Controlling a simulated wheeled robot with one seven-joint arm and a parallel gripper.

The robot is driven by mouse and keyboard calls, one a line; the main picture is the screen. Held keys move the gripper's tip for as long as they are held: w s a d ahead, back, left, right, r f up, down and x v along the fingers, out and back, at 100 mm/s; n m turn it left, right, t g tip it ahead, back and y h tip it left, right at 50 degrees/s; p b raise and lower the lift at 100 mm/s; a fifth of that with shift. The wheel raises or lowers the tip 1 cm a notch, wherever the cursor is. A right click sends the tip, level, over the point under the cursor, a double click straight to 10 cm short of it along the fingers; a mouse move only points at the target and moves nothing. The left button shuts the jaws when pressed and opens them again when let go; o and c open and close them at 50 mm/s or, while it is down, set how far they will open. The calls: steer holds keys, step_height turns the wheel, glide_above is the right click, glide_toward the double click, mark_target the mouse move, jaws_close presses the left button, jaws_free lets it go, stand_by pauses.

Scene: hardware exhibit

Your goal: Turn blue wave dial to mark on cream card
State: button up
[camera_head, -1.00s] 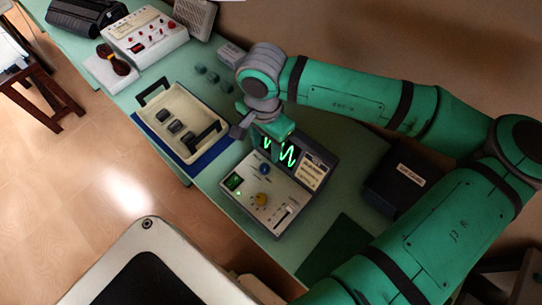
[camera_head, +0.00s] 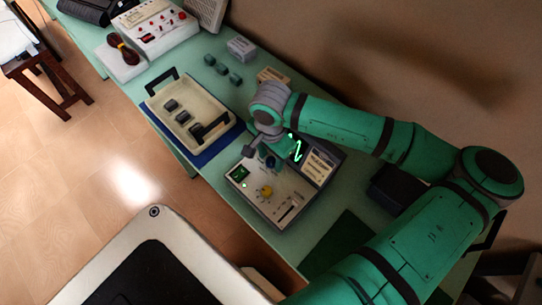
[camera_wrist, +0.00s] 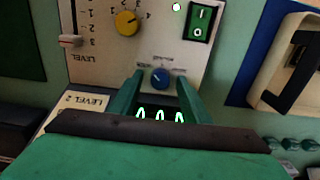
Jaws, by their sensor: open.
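The blue wave dial (camera_wrist: 160,77) is on the sloped panel of the instrument box (camera_head: 289,208), just below the green wave screen. In the wrist view its white pointer line slants toward the upper left of the picture. A small printed scale lies beside it, too small to read. My gripper (camera_wrist: 161,80) is open, with one finger on each side of the dial; contact is not visible. In the head view the gripper partly covers the dial.
A cream tray (camera_head: 205,118) on a blue mat stands to the left. A dark box (camera_head: 392,188) stands to the right.

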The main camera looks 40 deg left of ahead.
steer(key=c, duration=1)
steer(key=shift+c, duration=0.2)
steer(key=m, duration=0.4)
steer(key=shift+m, duration=0.4)
steer(key=m, duration=0.4)
steer(key=shift+m, duration=0.3)
steer(key=m, duration=0.4)
steer(key=shift+m, duration=2.2)
